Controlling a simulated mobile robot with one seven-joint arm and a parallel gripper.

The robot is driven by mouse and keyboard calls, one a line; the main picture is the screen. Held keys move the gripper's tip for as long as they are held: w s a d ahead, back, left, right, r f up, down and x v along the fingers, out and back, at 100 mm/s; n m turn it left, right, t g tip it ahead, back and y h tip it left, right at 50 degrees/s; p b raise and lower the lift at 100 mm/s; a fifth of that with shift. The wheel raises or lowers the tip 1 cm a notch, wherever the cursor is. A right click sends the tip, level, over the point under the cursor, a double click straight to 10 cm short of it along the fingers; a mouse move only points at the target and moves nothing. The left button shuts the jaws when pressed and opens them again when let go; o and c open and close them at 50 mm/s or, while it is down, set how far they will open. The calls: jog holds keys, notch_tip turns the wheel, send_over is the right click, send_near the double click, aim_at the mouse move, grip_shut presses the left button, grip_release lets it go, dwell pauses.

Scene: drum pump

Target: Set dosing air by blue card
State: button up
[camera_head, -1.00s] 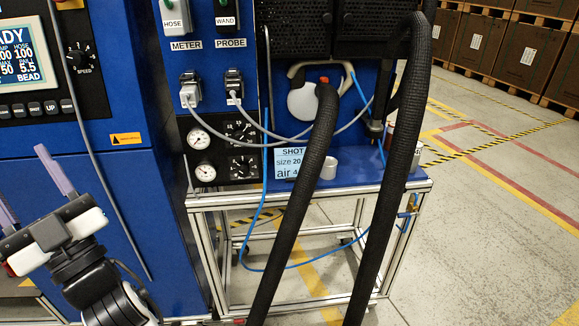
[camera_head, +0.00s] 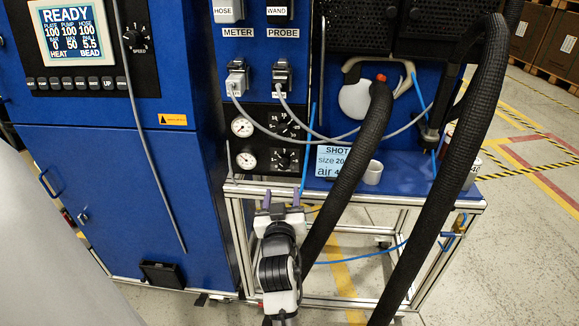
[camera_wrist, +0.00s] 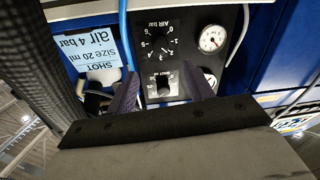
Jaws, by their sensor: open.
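The blue card (camera_head: 332,160) leans on the blue shelf, beside the dial panel. It reads SHOT, size 20 and air 4; upside down in the wrist view, the card (camera_wrist: 88,48) reads 20 ml and 4 bar. The AIR bar dial (camera_head: 287,160) is the lower black dial, and it also shows in the wrist view (camera_wrist: 158,42). The SHOT ml dial (camera_head: 287,126) is above it; its knob (camera_wrist: 164,86) appears between my fingertips in the wrist view. My gripper (camera_head: 281,197) is open and empty, below and in front of the panel. The air pointer's exact setting is unclear.
Two round gauges (camera_head: 243,140) are left of the dials. A white cup (camera_head: 373,173) stands on the shelf. Thick black hoses (camera_head: 350,165) hang right of my gripper, and a thin blue tube (camera_head: 308,150) runs close by. Grey cables cross above.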

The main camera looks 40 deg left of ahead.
aim_at(284, 167)
jog(key=p+x, duration=0.2)
jog(key=x, duration=0.9)
jog(key=shift+c, duration=0.3)
jog(key=c, duration=0.9)
